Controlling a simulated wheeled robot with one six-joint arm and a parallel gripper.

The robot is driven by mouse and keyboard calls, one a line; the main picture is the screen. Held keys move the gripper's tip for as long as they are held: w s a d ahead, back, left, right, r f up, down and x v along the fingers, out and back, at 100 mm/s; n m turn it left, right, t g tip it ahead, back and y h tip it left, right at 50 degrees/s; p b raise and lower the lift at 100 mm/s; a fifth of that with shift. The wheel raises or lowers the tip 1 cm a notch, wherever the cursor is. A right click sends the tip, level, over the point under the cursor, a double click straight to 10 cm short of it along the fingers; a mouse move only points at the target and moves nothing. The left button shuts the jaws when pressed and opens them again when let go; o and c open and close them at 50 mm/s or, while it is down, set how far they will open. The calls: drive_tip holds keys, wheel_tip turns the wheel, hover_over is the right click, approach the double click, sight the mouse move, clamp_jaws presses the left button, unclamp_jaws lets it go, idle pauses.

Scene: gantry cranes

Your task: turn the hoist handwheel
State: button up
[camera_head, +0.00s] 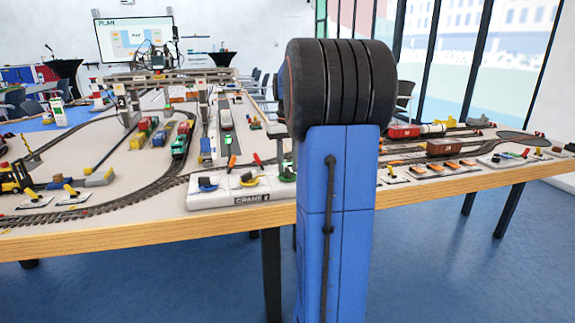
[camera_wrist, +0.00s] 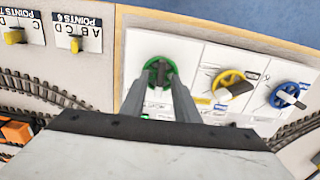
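A white control panel (camera_head: 228,190) marked CRANE stands at the table's front edge. It carries a blue handwheel (camera_head: 208,184), a yellow handwheel (camera_head: 249,179) and a green handwheel (camera_head: 287,174), partly hidden by my arm. In the wrist view the green (camera_wrist: 157,74), yellow (camera_wrist: 229,86) and blue (camera_wrist: 288,95) handwheels run left to right. I cannot read which is marked hoist. My gripper (camera_wrist: 160,76) is over the green wheel, its two grey fingers apart with the wheel's dark crossbar between them. I cannot tell whether they touch it. The head view hides the fingers.
Points panels with yellow levers (camera_wrist: 76,44) lie left of the wheels in the wrist view. Model tracks (camera_head: 100,208), trains (camera_head: 180,145) and a yellow loader (camera_head: 14,177) fill the table. Rail wagons (camera_head: 445,147) stand at the right. Open blue floor lies in front.

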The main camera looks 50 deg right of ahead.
sight(287, 168)
drive_tip(key=shift+r, duration=0.1)
wheel_tip(287, 168, up, 17)
idle(0.6)
drive_tip(key=shift+r, duration=0.1)
wheel_tip(287, 168, down, 18)
drive_tip(key=shift+r, duration=0.1)
idle(0.8)
clamp_jaws()
